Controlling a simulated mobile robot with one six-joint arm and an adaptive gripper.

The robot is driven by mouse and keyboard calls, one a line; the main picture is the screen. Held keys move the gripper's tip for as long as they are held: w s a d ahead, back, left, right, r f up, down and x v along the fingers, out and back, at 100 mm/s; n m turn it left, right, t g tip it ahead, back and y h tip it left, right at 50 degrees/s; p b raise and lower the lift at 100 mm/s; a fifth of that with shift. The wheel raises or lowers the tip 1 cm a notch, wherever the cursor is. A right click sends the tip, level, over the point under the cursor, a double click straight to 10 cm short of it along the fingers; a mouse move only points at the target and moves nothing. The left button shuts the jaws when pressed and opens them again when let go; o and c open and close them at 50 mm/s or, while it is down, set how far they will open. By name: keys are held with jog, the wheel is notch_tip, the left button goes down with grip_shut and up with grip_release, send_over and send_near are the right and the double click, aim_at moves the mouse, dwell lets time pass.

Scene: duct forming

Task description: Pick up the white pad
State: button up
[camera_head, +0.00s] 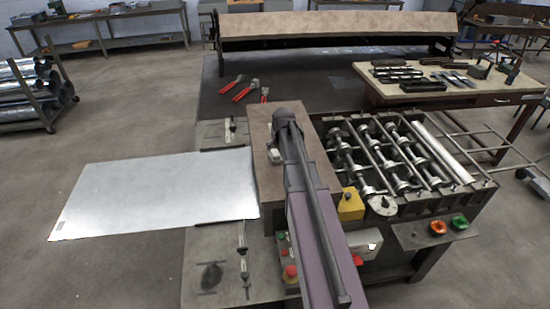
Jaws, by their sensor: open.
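A small whitish block (276,157), which may be the white pad, lies on the brown top of the machine housing (262,180), close to the left side of my arm. It is too small to identify for sure. My arm reaches up from the bottom middle across this housing. My gripper (289,114) is at the dark far end of the arm, over the back of the housing, beyond the whitish block. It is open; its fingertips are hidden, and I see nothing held. Its height above the surface is unclear.
A large pale metal sheet (155,192) extends left from the housing. Rollers and bars (385,155) are to the right. A yellow block (351,205) and control buttons stand in front. Red-handled tools (243,91) lie behind. A tool-covered wooden table (470,97) stands back right.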

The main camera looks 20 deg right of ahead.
aim_at(276, 152)
jog(key=shift+f, duration=0.1)
jog(key=shift+b+x, duration=2.6)
jog(key=shift+x, duration=0.1)
grip_shut()
